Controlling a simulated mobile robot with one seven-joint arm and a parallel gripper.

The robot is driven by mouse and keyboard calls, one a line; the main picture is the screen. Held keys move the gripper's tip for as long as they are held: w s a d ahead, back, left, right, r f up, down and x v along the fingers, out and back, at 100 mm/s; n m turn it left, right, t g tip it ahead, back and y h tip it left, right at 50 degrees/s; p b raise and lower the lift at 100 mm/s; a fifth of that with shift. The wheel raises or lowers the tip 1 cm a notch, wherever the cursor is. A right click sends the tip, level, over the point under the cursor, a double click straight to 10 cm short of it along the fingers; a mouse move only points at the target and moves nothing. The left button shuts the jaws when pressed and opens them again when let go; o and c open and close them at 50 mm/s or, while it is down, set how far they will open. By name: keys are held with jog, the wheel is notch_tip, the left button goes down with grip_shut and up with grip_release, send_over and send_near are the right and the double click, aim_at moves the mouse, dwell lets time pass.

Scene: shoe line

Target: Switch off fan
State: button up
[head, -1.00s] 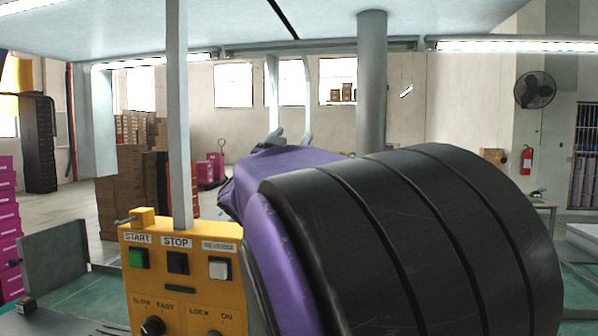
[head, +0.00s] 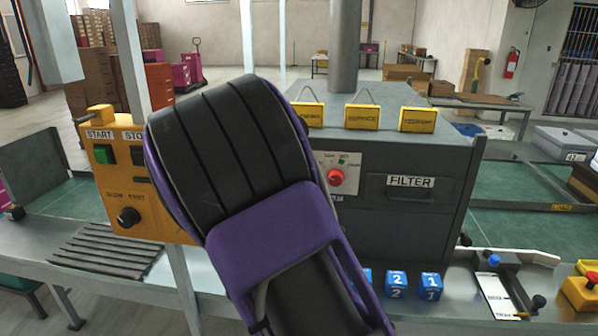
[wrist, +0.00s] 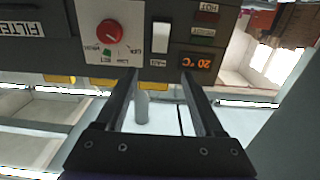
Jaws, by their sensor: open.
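A grey machine cabinet (head: 425,155) stands on the bench, partly hidden by my arm in the head view. In the upside-down wrist view, its panel shows a white rocker switch (wrist: 161,37) with a small label that seems to read FAN. A red knob (wrist: 109,31) sits beside the switch; it also shows in the head view (head: 336,177). My gripper (wrist: 155,76) is open and empty, its fingertips near the panel edge around the switch in the picture. Contact cannot be told. In the head view my arm hides the gripper and switch.
A lit 20 °C display (wrist: 195,61) is next to the switch. A yellow control box (head: 125,165) stands left. Yellow signs (head: 361,117) top the cabinet. A FILTER drawer (head: 408,196) is on the cabinet.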

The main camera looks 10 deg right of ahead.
jog(key=x, duration=1.2)
jog(key=shift+w, duration=0.2)
jog(key=shift+d, duration=0.1)
jog(key=shift+f, duration=0.1)
grip_shut()
